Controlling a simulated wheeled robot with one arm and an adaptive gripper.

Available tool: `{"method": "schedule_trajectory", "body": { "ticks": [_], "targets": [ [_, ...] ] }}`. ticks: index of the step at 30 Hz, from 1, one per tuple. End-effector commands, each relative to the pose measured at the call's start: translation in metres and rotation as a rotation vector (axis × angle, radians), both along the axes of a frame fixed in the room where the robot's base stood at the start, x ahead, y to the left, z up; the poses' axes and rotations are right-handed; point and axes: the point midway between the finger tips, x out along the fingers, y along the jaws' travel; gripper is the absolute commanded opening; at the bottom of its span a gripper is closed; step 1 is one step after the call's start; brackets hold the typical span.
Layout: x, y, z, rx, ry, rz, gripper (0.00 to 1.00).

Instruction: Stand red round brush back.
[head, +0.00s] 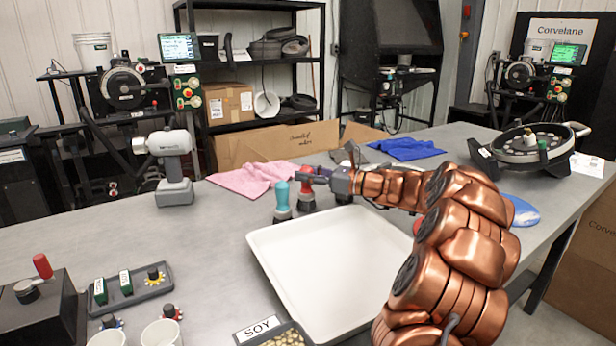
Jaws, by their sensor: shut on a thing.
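The red round brush (306,195) stands upright, red handle up and dark bristle end down, at the far side of the white tray (330,262). My gripper (308,178) reaches in from the right and is shut on the upper part of its handle. The fingers partly hide the handle top. The brush's base is at or very near the table top; I cannot tell whether it touches. A teal round brush (282,199) stands upright just to its left. Another dark object (343,197) shows partly behind my wrist.
A pink cloth (250,180) and a blue cloth (408,149) lie behind. A grey cordless tool (173,170) stands at left. A seed box labelled SOY (262,333), cups and a small parts tray (130,289) are in front. A round seed plate unit (528,147) is at right.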

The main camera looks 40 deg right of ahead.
Motion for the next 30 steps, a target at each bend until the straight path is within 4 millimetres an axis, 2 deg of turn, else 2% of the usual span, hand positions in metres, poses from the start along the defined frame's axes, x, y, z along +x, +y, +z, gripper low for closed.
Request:
{"method": "schedule_trajectory", "body": {
  "ticks": [11,12,19,30],
  "targets": [
    [-0.0001,-0.0004,-0.0024,-0.001,-0.003,-0.001,0.04],
    [-0.0002,-0.0005,-0.0030,-0.001,-0.003,-0.001,0.37],
    [-0.0002,-0.0006,-0.0031,-0.002,-0.002,-0.001,0.60],
    [-0.0003,-0.0006,-0.0013,-0.003,-0.002,-0.001,0.60]
  ]
}}
